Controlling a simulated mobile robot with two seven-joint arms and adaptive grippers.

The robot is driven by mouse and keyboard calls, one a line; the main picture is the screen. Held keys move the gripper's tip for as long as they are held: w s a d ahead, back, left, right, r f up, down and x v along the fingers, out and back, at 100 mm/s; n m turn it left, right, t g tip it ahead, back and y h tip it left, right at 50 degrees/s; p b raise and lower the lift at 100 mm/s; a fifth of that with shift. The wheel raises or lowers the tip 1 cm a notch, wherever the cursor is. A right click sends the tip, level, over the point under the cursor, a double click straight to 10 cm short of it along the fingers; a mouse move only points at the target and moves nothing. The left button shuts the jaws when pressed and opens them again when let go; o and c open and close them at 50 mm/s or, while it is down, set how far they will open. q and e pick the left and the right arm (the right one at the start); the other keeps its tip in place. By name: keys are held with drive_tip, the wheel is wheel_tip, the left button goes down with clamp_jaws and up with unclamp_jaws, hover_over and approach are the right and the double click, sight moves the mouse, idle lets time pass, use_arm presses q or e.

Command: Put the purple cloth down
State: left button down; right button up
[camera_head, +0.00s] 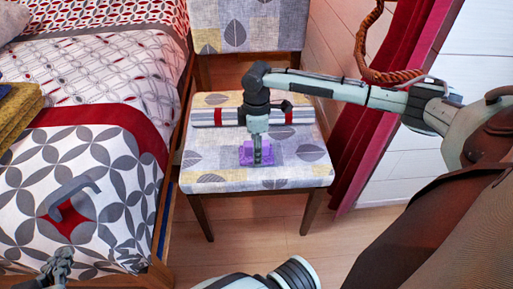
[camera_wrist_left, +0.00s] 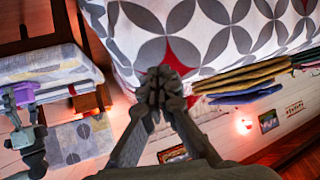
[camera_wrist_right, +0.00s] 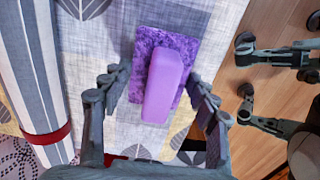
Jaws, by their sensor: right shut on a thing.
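The purple cloth (camera_head: 246,155) is on the patterned chair seat (camera_head: 215,177), under my right gripper (camera_head: 258,160). In the right wrist view the purple cloth (camera_wrist_right: 168,75) shows as a textured flat base with a smooth lighter block on top. The base appears to lie flat on the seat. My left gripper (camera_head: 60,265) is near the lower left by the bed, away from the chair. In the left wrist view its fingertips (camera_wrist_left: 160,85) are together, with nothing visible between them.
A striped roll (camera_head: 236,116) with red bands lies across the seat behind the cloth. A red curtain (camera_head: 375,125) hangs at the right.

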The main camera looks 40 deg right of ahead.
drive_tip(key=shift+f, duration=0.1)
drive_tip(key=o, duration=1)
